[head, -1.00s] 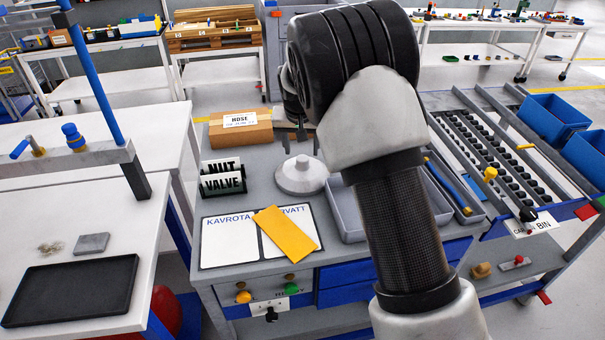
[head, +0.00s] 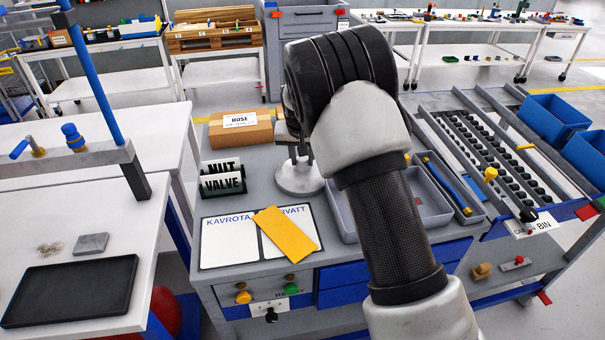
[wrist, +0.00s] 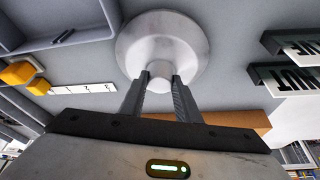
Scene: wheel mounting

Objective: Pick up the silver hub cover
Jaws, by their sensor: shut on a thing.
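The silver hub cover (head: 297,178) is a round disc with a raised knob in its middle. It sits on the grey workbench, behind the white sheets. My gripper (head: 300,150) is directly above it, its fingers pointing down and partly hidden by my arm. In the wrist view the hub cover (wrist: 163,47) fills the upper middle, and the two fingertips of my gripper (wrist: 161,82) are closed on either side of its knob. I cannot see any gap between the cover and the bench.
A cardboard box labelled HOSE (head: 240,130) stands behind left of the cover. NUT and VALVE signs (head: 222,178) stand to its left. A grey tray (head: 430,200) is to its right. A yellow sheet (head: 285,230) lies in front on the white sheets.

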